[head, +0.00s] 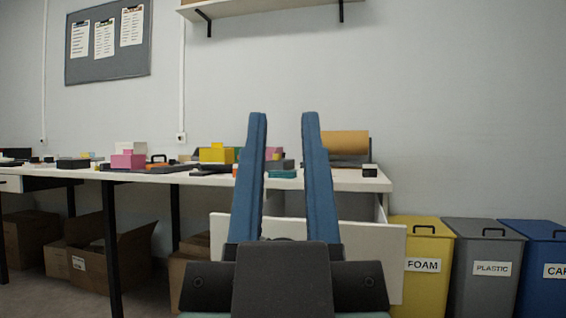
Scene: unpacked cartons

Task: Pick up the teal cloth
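A small flat teal thing (282,174), which looks like the folded teal cloth, lies on the white table (345,181) near its front edge. It shows in the gap between my fingers, and the left finger may hide part of it. My gripper (284,118) is in the middle of the head view, with its two blue fingers pointing up and apart. It is open, with nothing between the fingertips. The table is well beyond the gripper, and the cloth is not touched by it.
A white drawer (385,262) stands pulled out below the table's right end. Boxes, including pink (128,161) and yellow (216,154), crowd the tabletop. Yellow (421,275), grey (484,292) and blue (538,290) bins stand at right. Open cartons (120,272) sit under the table.

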